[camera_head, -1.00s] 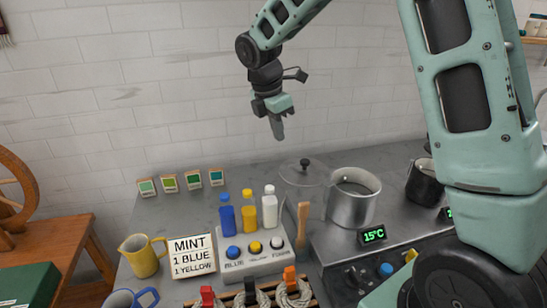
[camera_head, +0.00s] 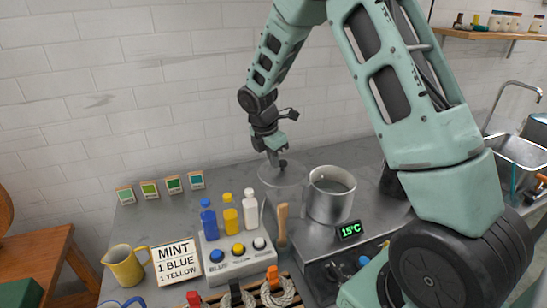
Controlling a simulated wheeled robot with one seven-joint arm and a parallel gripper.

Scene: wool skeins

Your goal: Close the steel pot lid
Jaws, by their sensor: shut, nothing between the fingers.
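The steel pot (camera_head: 329,205) stands uncovered on the right-hand metal unit, its open mouth showing grey inside. A clear glass lid (camera_head: 279,178) with a dark knob (camera_head: 283,163) is on the counter, behind and left of the pot. My gripper (camera_head: 274,163) points down at the lid, its tips beside the knob's left side in the picture. Its fingers are shut with nothing held. I cannot tell whether they touch the knob.
A rack with blue, yellow and white bottles (camera_head: 229,214) and buttons stands front left of the lid. A wooden handle (camera_head: 282,225) stands between rack and pot. A green display (camera_head: 350,230) reads 15°C. A dark pot (camera_head: 395,180) is partly hidden behind my arm.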

